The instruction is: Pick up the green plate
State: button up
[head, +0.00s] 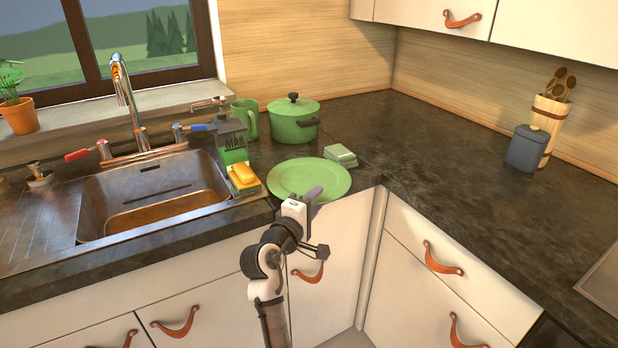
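The green plate (308,178) lies flat on the dark countertop, near the inner corner of the counter's front edge. My gripper (312,196) is at the plate's near rim, reaching up from below the counter edge. A purple finger-like part of it overlaps the rim in the picture. The wrist hides a small piece of the near rim. I cannot tell whether the fingers touch the plate or how far apart they are.
A green pot (293,122), green mug (245,120) and stacked green sponges (341,155) stand behind the plate. A soap bottle (233,140) and yellow sponge (243,175) are left, beside the sink (150,195). The right counter is mostly clear, with a blue-grey jar (525,150) farther back.

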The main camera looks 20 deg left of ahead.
jog(key=shift+w+f, duration=0.1)
jog(key=shift+w, duration=0.55)
grip_shut()
